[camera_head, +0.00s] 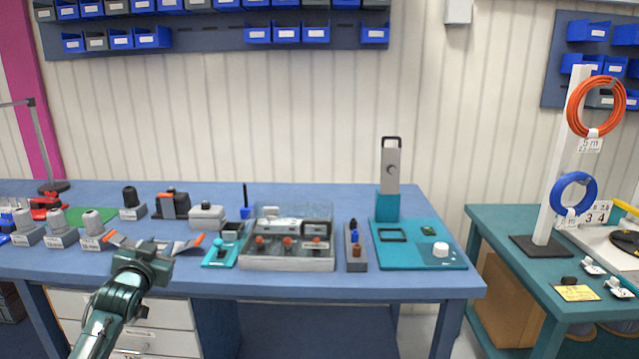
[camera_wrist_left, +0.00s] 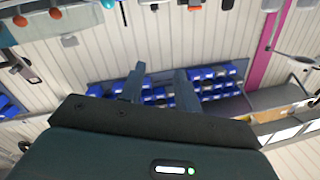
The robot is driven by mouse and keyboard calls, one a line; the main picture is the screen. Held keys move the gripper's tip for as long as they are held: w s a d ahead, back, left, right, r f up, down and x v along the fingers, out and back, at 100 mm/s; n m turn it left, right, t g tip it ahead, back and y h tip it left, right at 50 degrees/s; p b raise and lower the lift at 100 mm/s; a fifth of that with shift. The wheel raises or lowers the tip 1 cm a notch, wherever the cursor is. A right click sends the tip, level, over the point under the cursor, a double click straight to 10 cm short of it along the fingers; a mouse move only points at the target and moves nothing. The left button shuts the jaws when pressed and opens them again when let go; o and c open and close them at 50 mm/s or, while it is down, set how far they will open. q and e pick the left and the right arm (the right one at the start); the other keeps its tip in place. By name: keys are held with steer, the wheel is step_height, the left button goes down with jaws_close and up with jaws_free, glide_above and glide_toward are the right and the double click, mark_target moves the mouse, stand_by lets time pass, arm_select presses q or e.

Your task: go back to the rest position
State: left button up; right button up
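My left gripper (camera_head: 154,241) is in front of the left part of the blue workbench (camera_head: 300,189), seen from behind. Its two fingers, with orange tips in the head view, are spread apart. It also shows in the left wrist view (camera_wrist_left: 160,69), where the gap between the fingers is empty, with only wall and blue bins behind. In the head view it overlaps the bench's front edge; whether it touches anything is hard to tell, but no object shows in its grasp. My right gripper is in neither view.
Several grey-based holders (camera_head: 91,228) stand left of the gripper. A clear-lidded tray (camera_head: 288,262) and a teal station (camera_head: 417,258) with a grey upright are to the right. A side table (camera_head: 495,232) carries a post with an orange reel (camera_head: 571,106) and a blue reel (camera_head: 557,196).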

arm_select(q)
steer(key=s+d+f+m+g+h, duration=0.1)
steer(key=s+d+f, duration=0.3)
steer(key=f, duration=0.3)
steer(key=s+d+f+g+h, duration=0.1)
steer(key=s+d+f, duration=0.2)
steer(key=s+f, duration=0.3)
steer(key=s+d+f+g+h, duration=0.1)
steer(key=s+d+f, duration=0.3)
steer(key=s, duration=0.6)
steer(key=s+d+f+g+h, duration=0.1)
steer(key=s+d+f+g, duration=0.1)
steer(key=s+d+f, duration=0.3)
steer(key=s+d+f+g+h, duration=0.1)
steer(key=s+d+f, duration=0.3)
steer(key=s, duration=1)
steer(key=shift+s+d+f+n+g+h, duration=0.25)
steer(key=shift+s+d+n+g+h, duration=0.1)
steer(key=shift+d, duration=0.35)
